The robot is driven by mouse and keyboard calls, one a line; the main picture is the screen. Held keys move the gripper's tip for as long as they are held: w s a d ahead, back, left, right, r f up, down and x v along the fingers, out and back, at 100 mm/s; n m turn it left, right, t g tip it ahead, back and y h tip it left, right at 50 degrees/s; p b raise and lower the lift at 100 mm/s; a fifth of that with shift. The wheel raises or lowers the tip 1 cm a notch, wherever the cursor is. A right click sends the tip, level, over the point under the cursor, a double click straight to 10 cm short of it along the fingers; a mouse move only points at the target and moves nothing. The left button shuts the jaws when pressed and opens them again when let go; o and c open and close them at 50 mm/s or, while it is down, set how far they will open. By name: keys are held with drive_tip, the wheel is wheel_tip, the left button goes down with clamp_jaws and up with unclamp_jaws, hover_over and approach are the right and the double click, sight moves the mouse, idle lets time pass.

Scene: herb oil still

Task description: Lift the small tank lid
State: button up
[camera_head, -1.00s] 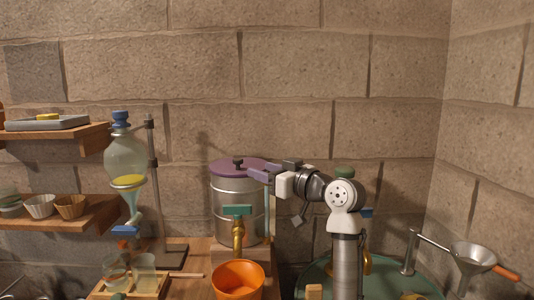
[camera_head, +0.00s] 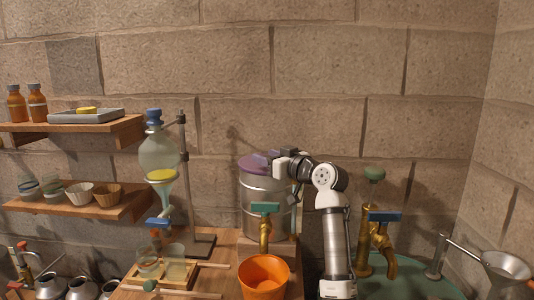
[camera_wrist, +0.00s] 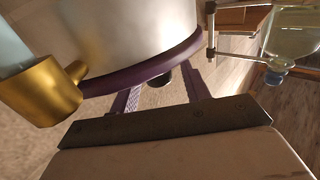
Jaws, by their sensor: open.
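The small tank lid (camera_head: 255,163) is purple and sits on the metal tank (camera_head: 256,205). I cannot tell whether the fingers touch the lid.
A brass tap (camera_head: 264,233) is on the tank's front, above an orange bucket (camera_head: 264,279). A glass separating flask (camera_head: 159,152) on a stand is to the left. A larger brass tap (camera_head: 376,246) stands to the right. Shelves (camera_head: 112,131) are on the left wall.

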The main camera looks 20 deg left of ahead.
drive_tip(key=shift+w+a, duration=0.15)
drive_tip(key=shift+a, duration=0.15)
clamp_jaws()
drive_tip(key=shift+r, duration=0.1)
